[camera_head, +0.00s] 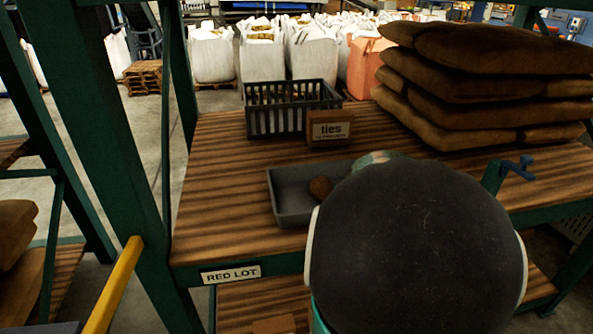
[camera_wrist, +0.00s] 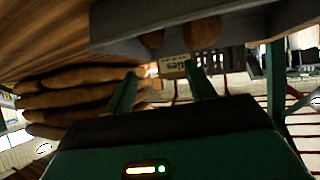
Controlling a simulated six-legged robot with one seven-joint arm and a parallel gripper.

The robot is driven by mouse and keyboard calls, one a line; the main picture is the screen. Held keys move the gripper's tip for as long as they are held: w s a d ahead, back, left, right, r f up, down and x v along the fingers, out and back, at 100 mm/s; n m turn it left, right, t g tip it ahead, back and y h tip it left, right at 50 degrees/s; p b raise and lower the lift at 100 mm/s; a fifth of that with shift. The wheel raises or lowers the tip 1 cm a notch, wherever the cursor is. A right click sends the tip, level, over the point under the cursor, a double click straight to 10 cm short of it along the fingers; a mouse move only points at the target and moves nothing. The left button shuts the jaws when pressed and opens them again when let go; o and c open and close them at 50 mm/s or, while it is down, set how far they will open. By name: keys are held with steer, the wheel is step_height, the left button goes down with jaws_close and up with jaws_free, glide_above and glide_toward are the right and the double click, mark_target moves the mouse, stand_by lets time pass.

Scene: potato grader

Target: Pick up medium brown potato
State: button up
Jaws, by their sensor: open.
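A grey tray (camera_head: 290,213) sits on the wooden shelf. A brown potato (camera_head: 320,187) lies in it, beside the edge of my arm. In the wrist view, which looks upside down, the tray (camera_wrist: 115,30) spans the top. Two brown potatoes show there, a smaller-looking one (camera_wrist: 153,39) and a larger-looking one (camera_wrist: 202,30). I cannot tell which is the medium one. My gripper (camera_wrist: 162,88) is open, with two green fingers apart and nothing seen between them. It appears near the tray, not touching a potato. My dark arm hides the tray's right part and my gripper in the head view.
A black crate (camera_head: 292,107) and a cardboard "ties" box (camera_head: 330,128) stand behind the tray. Stacked brown sacks (camera_head: 480,90) fill the back right. A green post (camera_head: 110,130) rises at left. Bare shelf (camera_head: 225,190) lies left of the tray.

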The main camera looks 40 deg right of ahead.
steer(key=shift+s+d+f+t, duration=0.25)
steer(key=shift+d+f, duration=0.2)
steer(key=shift+f, duration=0.05)
steer(key=shift+s+d+f+t, duration=0.25)
steer(key=shift+d+f, duration=0.2)
steer(key=x, duration=0.6)
steer(key=shift+w+f, duration=0.25)
steer(key=shift+w, duration=0.05)
steer(key=shift+x, duration=3)
steer(key=shift+s+d, duration=0.1)
steer(key=shift+d, duration=0.05)
steer(key=c, duration=0.8)
steer(key=shift+o, duration=0.2)
steer(key=shift+r, duration=0.2)
